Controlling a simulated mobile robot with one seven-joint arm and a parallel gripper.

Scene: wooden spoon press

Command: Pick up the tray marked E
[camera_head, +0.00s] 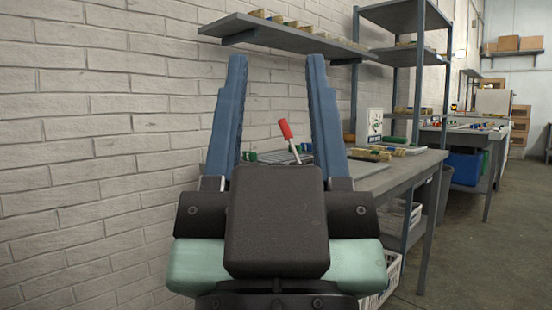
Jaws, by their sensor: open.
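My gripper (276,60) fills the middle foreground, with its two blue fingers spread apart and nothing between their tips. I cannot make out a tray marked E. A grey workbench (405,172) stands behind and to the right of the gripper. Part of its top is hidden by the gripper. A tool with a red handle (285,129) and a slatted grey item (272,157) show between the fingers, beyond the gripper; the gripper hides their lower parts.
A white brick wall (90,130) rises close on the left. A wall shelf (285,35) with small wooden pieces hangs above. White crates (385,280) sit below. Open floor (460,240) lies on the right.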

